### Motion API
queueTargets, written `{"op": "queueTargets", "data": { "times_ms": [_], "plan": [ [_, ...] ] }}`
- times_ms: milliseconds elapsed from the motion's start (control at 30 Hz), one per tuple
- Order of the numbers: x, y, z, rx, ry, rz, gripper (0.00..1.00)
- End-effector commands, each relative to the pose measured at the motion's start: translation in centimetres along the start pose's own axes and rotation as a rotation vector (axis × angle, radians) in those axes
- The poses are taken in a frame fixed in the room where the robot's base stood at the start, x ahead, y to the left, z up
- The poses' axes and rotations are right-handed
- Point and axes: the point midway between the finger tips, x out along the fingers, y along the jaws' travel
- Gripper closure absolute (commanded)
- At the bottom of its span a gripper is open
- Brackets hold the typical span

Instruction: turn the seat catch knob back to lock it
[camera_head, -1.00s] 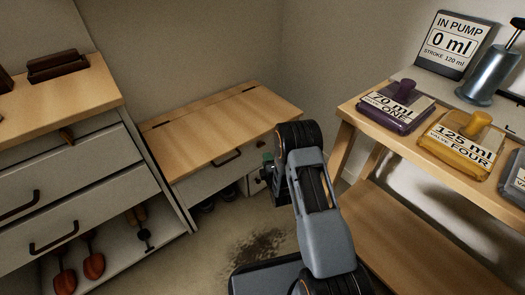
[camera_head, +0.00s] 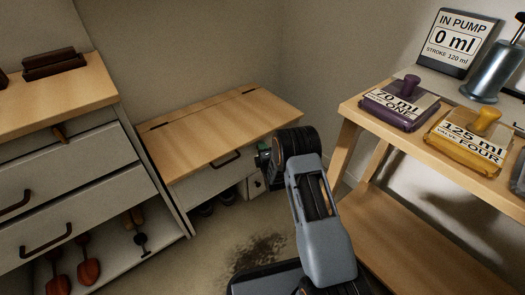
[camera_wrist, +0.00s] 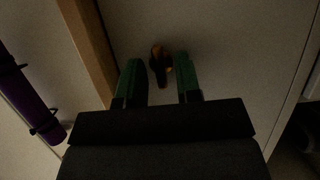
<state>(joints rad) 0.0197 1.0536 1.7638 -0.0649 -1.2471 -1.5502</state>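The seat catch knob (camera_wrist: 158,62) is a small brass-coloured piece with a dark bar, on a pale panel in the wrist view. The bar points roughly down the picture. My gripper (camera_wrist: 160,66) has green fingers, held apart on either side of the knob, with gaps showing; I cannot tell how deep the knob lies between them. In the head view the wooden-topped bench seat (camera_head: 215,130) has its lid down. My gripper (camera_head: 262,158) is at the bench's front right, mostly behind my wrist, and the knob is hidden there.
A wooden edge (camera_wrist: 88,45) and a strapped purple roll (camera_wrist: 25,95) lie left in the wrist view. A drawer cabinet (camera_head: 70,200) stands left of the bench. A wooden table (camera_head: 350,110) with pump and valve blocks stands right. Some floor between is clear, with a dark stain (camera_head: 258,250).

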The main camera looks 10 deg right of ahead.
Motion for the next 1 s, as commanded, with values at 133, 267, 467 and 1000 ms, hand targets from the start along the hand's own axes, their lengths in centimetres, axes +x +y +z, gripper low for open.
{"op": "queueTargets", "data": {
  "times_ms": [133, 267, 467, 1000],
  "plan": [
    [-0.02, -0.01, 0.01, 0.0, 0.0, 0.0, 0.83],
    [-0.03, -0.02, 0.01, 0.0, 0.0, 0.0, 0.95],
    [-0.03, -0.02, 0.01, 0.0, 0.0, 0.0, 1.0],
    [-0.05, 0.27, 0.06, 0.211, -0.001, -0.088, 1.0]
  ]
}}
